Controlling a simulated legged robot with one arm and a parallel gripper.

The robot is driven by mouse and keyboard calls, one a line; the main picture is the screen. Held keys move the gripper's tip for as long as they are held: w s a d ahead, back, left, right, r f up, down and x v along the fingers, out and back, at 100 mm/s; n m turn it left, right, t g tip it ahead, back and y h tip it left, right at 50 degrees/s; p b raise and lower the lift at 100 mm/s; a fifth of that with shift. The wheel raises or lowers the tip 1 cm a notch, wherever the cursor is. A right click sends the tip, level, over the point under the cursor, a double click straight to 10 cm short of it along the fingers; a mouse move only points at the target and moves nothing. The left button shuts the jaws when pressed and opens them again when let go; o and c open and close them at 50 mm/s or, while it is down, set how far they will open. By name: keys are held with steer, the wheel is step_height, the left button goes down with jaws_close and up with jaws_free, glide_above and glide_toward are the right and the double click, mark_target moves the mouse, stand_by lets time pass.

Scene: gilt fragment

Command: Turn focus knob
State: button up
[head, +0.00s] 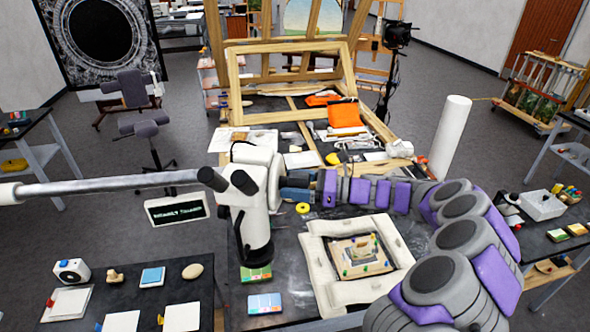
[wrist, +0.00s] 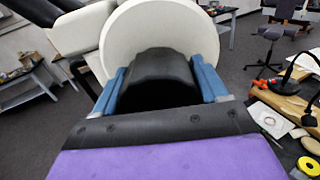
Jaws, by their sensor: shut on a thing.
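The microscope (head: 252,215) is white with black eyepieces and hangs on a long grey boom over the middle table. Its focus knob (wrist: 165,66) is a wide black cylinder in front of a round white disc (wrist: 205,35) in the wrist view. My gripper (head: 299,187) reaches in from the right to the microscope's right side. In the wrist view my gripper (wrist: 160,88) has one blue finger on each side of the knob and is shut on it. In the head view I cannot make out the knob clearly. The knob's lower part is hidden by my gripper's body.
Below the microscope, a framed fragment (head: 362,256) lies within pale cushions (head: 322,262) on the dark table. A yellow tape roll (head: 303,208) lies near my gripper. A white paper roll (head: 450,137) stands behind my arm.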

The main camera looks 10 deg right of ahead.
steer(key=shift+w+d+r+m+p, duration=0.1)
steer(key=shift+r+m+p, duration=0.4)
steer(key=shift+p, duration=0.7)
steer(key=shift+f+m+p, duration=0.3)
steer(key=shift+m+p, duration=0.1)
steer(key=shift+p, duration=0.15)
steer(key=o, duration=1)
steer(key=shift+w+f, duration=0.1)
steer(key=shift+f, duration=0.05)
steer(key=shift+d, duration=0.15)
steer(key=b+v, duration=0.2)
steer(key=v, duration=1.5)
steer(key=shift+d, duration=0.15)
